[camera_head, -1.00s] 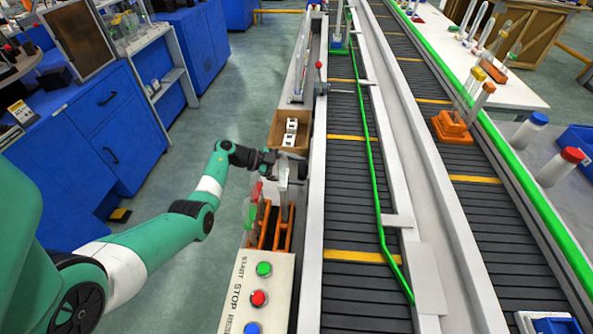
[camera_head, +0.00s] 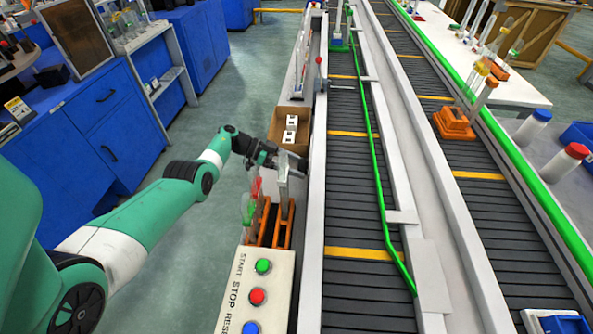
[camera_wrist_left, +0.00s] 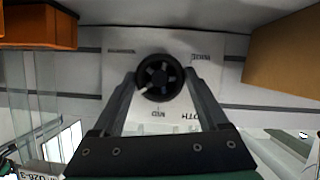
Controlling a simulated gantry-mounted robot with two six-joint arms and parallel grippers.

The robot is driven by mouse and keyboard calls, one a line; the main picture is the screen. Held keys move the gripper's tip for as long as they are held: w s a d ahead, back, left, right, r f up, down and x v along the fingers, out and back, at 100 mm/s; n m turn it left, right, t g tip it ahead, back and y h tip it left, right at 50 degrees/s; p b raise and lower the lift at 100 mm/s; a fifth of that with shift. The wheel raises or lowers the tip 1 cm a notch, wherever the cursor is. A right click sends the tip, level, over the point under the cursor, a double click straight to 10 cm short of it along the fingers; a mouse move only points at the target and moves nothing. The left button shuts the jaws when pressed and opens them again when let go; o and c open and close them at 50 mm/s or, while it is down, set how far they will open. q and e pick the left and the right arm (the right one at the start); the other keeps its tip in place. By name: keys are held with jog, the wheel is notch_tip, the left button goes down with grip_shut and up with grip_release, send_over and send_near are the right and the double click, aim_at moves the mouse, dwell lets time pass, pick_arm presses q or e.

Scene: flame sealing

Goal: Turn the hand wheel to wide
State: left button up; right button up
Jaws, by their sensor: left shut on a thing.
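The hand wheel (camera_wrist_left: 160,78) is black, round and spoked, and sits on a pale panel in the left wrist view. A small light pointer shows at its left edge in that view, toward the lower left. Printed labels surround it; the one below reads MID upside down, and the others are hard to read. My left gripper (camera_wrist_left: 160,84) has a finger on each side of the wheel and is shut on it. In the head view my left gripper (camera_head: 274,160) is at the conveyor's left side, and the wheel is hidden there. My right gripper is not seen.
A cardboard box (camera_head: 275,127) with white items is just beyond the gripper. The conveyor (camera_head: 368,210) runs along the right. Open floor lies to the left.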

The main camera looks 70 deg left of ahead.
pick_arm(q)
jog(key=shift+f, duration=0.1)
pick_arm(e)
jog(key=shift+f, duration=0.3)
pick_arm(q)
jog(key=o, duration=1.3)
jog(key=shift+c, duration=0.2)
jog(key=shift+s+a+r, duration=0.15)
jog(key=shift+s+r, duration=0.05)
jog(key=shift+r, duration=0.05)
jog(key=v, duration=1.1)
jog(key=shift+b, duration=0.3)
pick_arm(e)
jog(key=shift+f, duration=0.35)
